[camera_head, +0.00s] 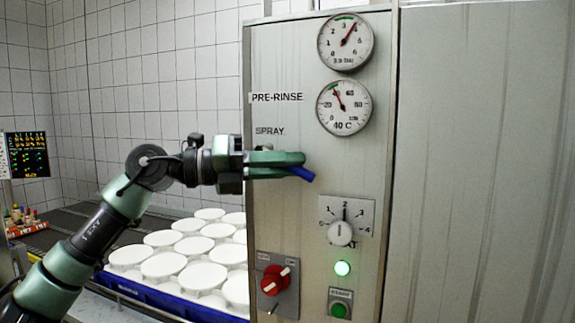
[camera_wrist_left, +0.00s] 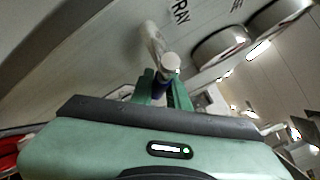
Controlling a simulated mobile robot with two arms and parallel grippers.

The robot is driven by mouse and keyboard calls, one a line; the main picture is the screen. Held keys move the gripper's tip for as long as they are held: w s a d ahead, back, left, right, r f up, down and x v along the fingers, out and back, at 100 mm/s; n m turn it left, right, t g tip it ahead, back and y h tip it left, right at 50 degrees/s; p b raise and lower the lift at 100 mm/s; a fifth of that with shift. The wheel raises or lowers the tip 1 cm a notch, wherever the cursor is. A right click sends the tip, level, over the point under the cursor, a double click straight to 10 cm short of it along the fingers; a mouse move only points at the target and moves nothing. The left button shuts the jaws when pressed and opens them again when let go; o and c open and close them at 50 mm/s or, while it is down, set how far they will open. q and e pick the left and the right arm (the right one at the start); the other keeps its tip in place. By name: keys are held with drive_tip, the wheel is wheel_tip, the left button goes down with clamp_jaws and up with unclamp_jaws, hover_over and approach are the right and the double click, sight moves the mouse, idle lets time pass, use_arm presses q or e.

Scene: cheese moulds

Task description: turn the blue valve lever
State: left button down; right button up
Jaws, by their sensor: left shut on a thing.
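The blue valve lever (camera_head: 302,174) sticks out from between my left gripper's fingertips in the head view, pointing right and slightly down. It sits under the "SPRAY" label on the grey panel (camera_head: 300,225). My left gripper (camera_head: 282,165) is shut on the lever, one green finger above it and one below. In the left wrist view the gripper (camera_wrist_left: 160,88) closes around a bit of blue below a round pale valve end (camera_wrist_left: 171,63). Most of the lever and its pivot are hidden by the fingers. My right gripper is in neither view.
Two gauges, pressure (camera_head: 345,42) and temperature (camera_head: 344,108), sit above right of the lever. Below are a selector knob (camera_head: 340,233), a lit green lamp (camera_head: 342,268), a start button (camera_head: 339,309) and a red rotary switch (camera_head: 270,283). White moulds (camera_head: 163,238) fill a blue tray (camera_head: 165,301) at left.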

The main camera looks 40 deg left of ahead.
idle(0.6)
use_arm(q)
drive_tip(key=shift+y+p, duration=0.3)
drive_tip(key=shift+p, duration=0.45)
drive_tip(key=shift+a+f+m+g, duration=0.1)
drive_tip(key=shift+f+m+g, duration=0.05)
drive_tip(key=shift+m+g, duration=0.15)
drive_tip(key=shift+f, duration=0.1)
drive_tip(key=c, duration=1.6)
unclamp_jaws()
drive_tip(key=shift+c, duration=0.2)
